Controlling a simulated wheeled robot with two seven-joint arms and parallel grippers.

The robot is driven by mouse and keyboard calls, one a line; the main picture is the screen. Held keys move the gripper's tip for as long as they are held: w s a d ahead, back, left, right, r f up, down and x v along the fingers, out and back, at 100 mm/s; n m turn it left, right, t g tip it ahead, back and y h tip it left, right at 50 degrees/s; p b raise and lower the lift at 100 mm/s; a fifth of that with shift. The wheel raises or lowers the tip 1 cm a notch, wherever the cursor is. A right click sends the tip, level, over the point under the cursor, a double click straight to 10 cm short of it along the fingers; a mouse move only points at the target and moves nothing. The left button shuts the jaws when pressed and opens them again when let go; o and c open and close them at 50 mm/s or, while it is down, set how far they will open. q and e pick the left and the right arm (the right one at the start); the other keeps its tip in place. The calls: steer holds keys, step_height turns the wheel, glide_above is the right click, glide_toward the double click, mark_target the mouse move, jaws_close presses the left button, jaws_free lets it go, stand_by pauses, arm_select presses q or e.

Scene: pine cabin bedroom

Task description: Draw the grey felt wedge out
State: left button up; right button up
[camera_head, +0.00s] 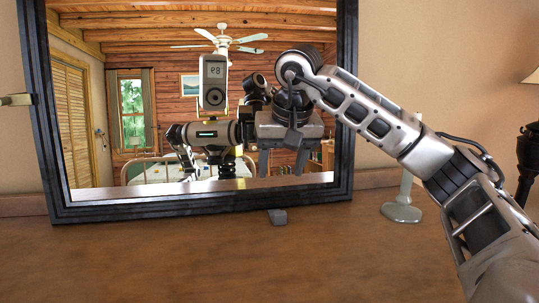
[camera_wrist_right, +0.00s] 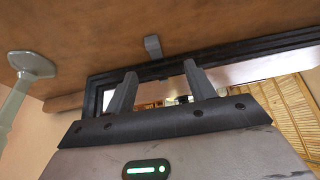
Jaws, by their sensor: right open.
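The small grey felt wedge (camera_head: 278,217) sits on the brown wooden top at the lower edge of the dark mirror frame (camera_head: 200,206). One end pokes out toward me, and its far end is hidden by the frame. It also shows in the right wrist view (camera_wrist_right: 153,47), beyond my fingertips and a little left of the middle between them. My right gripper (camera_head: 284,172) is open and empty, held above the wedge in front of the glass, with its fingers pointing down. It does not touch the wedge.
A pale stand with a round base (camera_head: 402,212) stands right of the mirror, near my right arm. A dark lamp (camera_head: 528,155) is at the far right. The mirror glass reflects the room and parts of me. The wooden top (camera_head: 180,260) in front is clear.

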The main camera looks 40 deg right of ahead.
mark_target(279, 212)
steer(key=shift+h, duration=0.3)
steer(key=x, duration=0.5)
steer(key=d+x, duration=0.1)
steer(key=x, duration=0.4)
steer(key=b+x, duration=0.1)
steer(key=x, duration=0.4)
steer(key=shift+w+d+r, duration=0.1)
steer(key=shift+d, duration=0.15)
steer(key=c, duration=1)
